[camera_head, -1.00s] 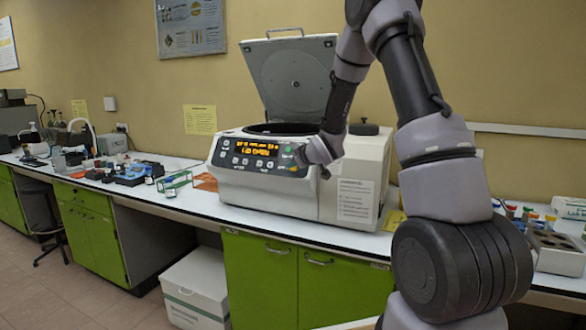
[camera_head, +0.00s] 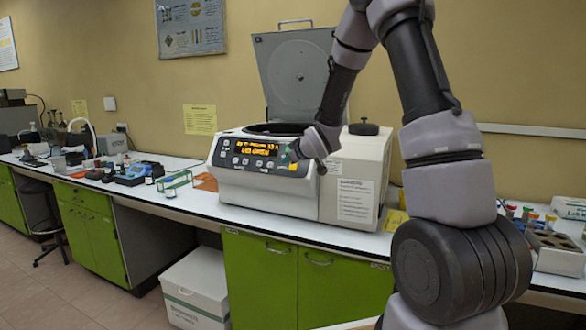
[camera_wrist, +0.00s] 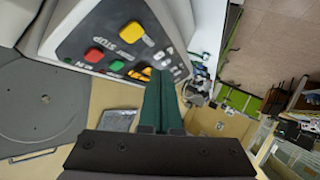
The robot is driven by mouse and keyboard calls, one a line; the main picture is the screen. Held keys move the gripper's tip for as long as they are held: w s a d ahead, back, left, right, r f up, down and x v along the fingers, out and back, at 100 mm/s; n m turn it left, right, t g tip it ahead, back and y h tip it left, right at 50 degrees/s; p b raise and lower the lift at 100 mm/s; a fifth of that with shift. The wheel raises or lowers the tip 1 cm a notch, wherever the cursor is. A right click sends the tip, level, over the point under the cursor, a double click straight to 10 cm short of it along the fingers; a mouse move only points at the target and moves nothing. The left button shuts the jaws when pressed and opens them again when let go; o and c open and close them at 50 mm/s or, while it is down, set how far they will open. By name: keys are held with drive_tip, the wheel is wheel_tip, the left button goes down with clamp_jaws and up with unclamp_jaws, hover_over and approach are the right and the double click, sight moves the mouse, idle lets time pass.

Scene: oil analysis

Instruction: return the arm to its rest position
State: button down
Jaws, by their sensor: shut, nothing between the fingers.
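My gripper (camera_head: 292,152) is at the right end of the centrifuge's front control panel in the head view, mostly hidden behind my wrist. In the wrist view, its green fingers (camera_wrist: 160,78) are shut together with nothing between them, in front of the panel buttons. I cannot tell whether the fingertips touch the panel. The white centrifuge (camera_head: 262,197) stands on the bench with its grey lid (camera_head: 293,80) raised. Its display (camera_head: 257,147) shows lit orange text. The wrist view shows yellow, red and green buttons (camera_wrist: 130,32) close by.
The white bench (camera_head: 150,190) runs along the wall. A green tube rack (camera_head: 177,181) and small instruments stand left of the centrifuge. A sample box (camera_head: 555,247) and colored-cap tubes (camera_head: 520,212) are at right. A white box (camera_head: 197,288) sits on the floor.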

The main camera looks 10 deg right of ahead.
drive_tip(key=s+d+r+m+g+h, duration=0.1)
drive_tip(key=s+d+r+m+h, duration=0.2)
drive_tip(key=s+r, duration=0.35)
drive_tip(key=s+d+r+m+g, duration=0.1)
drive_tip(key=s+d+r+m, duration=0.3)
drive_tip(key=s+r, duration=0.3)
drive_tip(key=s+r+m+g, duration=0.1)
drive_tip(key=s+m, duration=0.1)
drive_tip(key=s, duration=1)
drive_tip(key=s+a+r+m+g+y, duration=0.1)
drive_tip(key=s+m+g, duration=0.1)
drive_tip(key=s, duration=1)
drive_tip(key=shift+s+m, duration=0.3)
drive_tip(key=shift+m, duration=0.3)
drive_tip(key=shift+r, duration=0.1)
